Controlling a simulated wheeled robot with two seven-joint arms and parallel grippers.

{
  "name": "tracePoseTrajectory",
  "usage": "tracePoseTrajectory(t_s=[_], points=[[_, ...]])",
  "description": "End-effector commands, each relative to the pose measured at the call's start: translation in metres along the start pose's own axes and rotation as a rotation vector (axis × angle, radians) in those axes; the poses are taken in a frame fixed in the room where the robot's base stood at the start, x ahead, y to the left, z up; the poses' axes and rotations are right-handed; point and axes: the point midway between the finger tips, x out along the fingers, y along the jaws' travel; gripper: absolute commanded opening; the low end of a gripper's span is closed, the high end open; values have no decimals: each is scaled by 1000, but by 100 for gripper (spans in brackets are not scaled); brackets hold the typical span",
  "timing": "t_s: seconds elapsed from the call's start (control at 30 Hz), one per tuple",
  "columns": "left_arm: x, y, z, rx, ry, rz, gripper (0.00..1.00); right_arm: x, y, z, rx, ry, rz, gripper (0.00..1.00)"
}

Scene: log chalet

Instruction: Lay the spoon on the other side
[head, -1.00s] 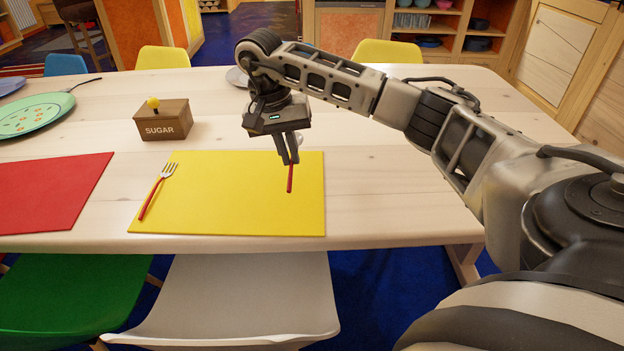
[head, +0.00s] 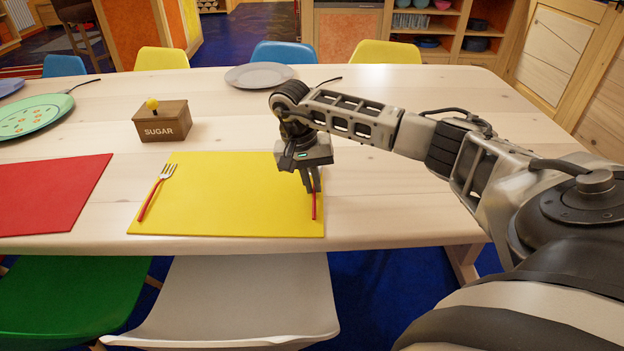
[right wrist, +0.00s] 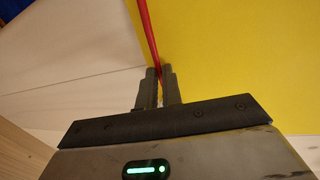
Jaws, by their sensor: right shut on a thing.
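The spoon (head: 314,207) shows in the head view as a red handle hanging down from my right gripper (head: 312,187), at the right edge of the yellow placemat (head: 225,200). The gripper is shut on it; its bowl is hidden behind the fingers. In the right wrist view the red spoon handle (right wrist: 146,30) runs up from between the fingers (right wrist: 158,85), along the boundary of yellow mat and pale wood. Whether the spoon touches the mat is hard to tell. A fork (head: 155,193) with a red handle lies on the mat's left side. My left gripper is not in view.
A brown sugar box (head: 162,125) with a yellow knob stands behind the mat. A red placemat (head: 50,195) lies to the left. A grey plate (head: 258,76) sits at the far side. The table right of the yellow mat is bare. Chairs stand along the near edge.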

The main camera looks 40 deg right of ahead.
Motion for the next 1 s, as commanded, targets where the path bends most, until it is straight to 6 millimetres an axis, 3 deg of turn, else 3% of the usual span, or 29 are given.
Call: tracePoseTrajectory(t_s=[0.1, 0.13, 0.2, 0.53, 0.67, 1.0], points=[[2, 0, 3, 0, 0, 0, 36, 4, -1, 0, 1, 0, 0, 0], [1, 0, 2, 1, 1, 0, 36, 2, 0, 0, 1, 0, 0, 15], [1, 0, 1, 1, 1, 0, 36, 2, 0, 0, 1, 0, 0, 29], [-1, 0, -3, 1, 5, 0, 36, -4, 0, 0, 0, 0, -1, 29], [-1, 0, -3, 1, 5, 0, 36, -24, 0, -1, 1, 3, -3, 29], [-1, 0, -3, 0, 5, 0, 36, -95, -1, -1, 1, 3, -3, 29]])
